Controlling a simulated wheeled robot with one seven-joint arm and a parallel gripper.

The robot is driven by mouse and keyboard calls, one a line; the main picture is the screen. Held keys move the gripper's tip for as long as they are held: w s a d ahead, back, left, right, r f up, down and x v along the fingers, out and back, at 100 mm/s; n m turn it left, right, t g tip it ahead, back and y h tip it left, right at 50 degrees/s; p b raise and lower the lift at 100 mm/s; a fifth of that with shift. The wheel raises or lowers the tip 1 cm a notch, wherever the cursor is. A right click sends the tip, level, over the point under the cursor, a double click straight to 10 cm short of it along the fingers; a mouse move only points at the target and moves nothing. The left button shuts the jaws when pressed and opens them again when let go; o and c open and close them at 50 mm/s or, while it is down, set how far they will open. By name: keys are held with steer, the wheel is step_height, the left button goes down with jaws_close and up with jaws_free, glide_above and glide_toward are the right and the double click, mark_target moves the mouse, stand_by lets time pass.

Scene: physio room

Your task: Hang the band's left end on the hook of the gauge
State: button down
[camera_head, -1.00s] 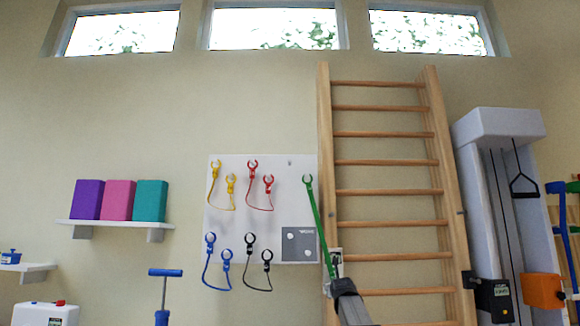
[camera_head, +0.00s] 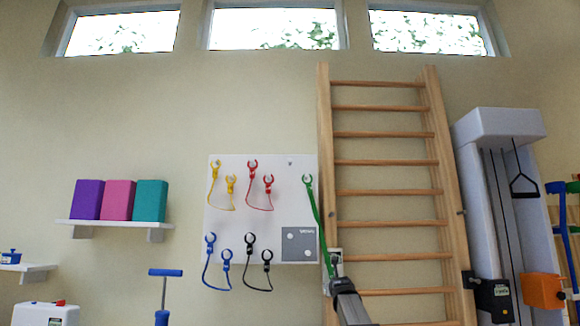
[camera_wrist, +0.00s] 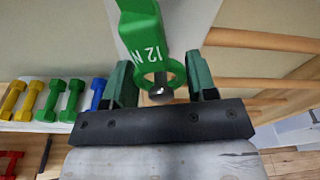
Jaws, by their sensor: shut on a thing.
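The green band (camera_head: 316,212) has its upper end on a peg at the right of the white wall board. Its other end, a green ring marked 12 N (camera_wrist: 153,80), is between the two fingers of my gripper (camera_wrist: 162,78). In the head view my gripper (camera_head: 333,279) is at the left post of the wall bars, just below a small whitish box (camera_head: 336,256), perhaps the gauge. A small grey rounded piece (camera_wrist: 160,92) shows inside the ring; I cannot tell if it is the hook or if the ring is around it.
The white board (camera_head: 225,216) carries yellow, red, blue and black bands on pegs. Wooden wall bars (camera_head: 390,192) stand close to the right of my gripper. In the wrist view, several coloured dumbbells (camera_wrist: 48,102) lie on a light surface at the left.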

steer(key=shift+w+a+r, duration=0.1)
steer(key=shift+r, duration=0.3)
stand_by(0.4)
steer(key=shift+c, duration=0.9)
jaws_free()
steer(key=s, duration=0.8)
steer(key=shift+f, duration=0.1)
stand_by(0.4)
